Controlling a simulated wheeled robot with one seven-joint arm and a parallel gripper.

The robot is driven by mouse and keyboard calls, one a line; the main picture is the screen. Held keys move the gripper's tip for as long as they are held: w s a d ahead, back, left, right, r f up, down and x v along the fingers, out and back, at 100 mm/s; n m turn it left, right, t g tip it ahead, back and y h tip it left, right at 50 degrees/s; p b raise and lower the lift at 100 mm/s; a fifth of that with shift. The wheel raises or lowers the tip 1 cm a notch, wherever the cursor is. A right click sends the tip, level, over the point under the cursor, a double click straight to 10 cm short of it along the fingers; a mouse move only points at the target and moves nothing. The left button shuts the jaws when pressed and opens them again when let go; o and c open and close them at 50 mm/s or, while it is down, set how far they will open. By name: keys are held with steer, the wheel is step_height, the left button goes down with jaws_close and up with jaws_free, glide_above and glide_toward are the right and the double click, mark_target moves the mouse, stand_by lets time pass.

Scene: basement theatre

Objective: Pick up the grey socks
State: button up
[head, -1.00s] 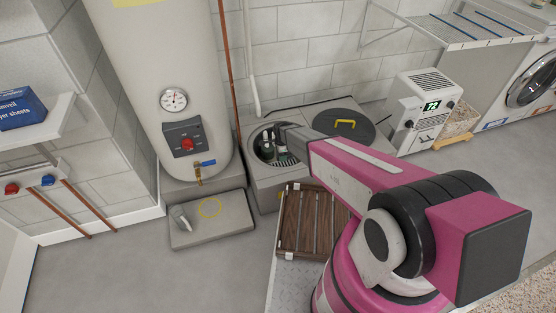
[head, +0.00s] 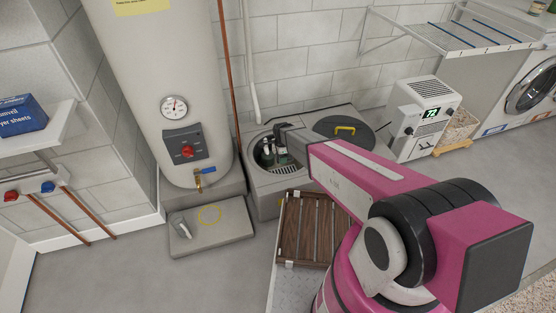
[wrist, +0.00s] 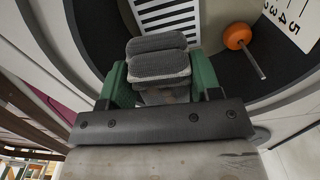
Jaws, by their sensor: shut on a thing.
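The grey socks (wrist: 160,62) are a folded, ribbed knit bundle in the middle of the wrist view. My gripper (wrist: 158,85) has a green finger on each side of the bundle and is shut on it. In the head view my gripper (head: 275,150) is at the round opening of the grey basin (head: 262,185) beside the water heater. The socks are too small to make out there. The wrist view shows the basin's dark interior, a striped white grate (wrist: 168,18), an orange float on a rod (wrist: 238,37) and a numbered scale (wrist: 292,22) around the socks.
A round dark lid with a yellow handle (head: 344,130) lies at the basin's right. A slatted wooden rack (head: 312,230) is in front of it. The water heater (head: 165,70) stands left, above a slab (head: 215,235). A dehumidifier (head: 422,115) is at right.

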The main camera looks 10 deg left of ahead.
steer(key=shift+r, duration=0.1)
steer(key=shift+r, duration=1.9)
steer(key=shift+r, duration=0.1)
steer(key=shift+r, duration=0.75)
steer(key=shift+d, duration=0.1)
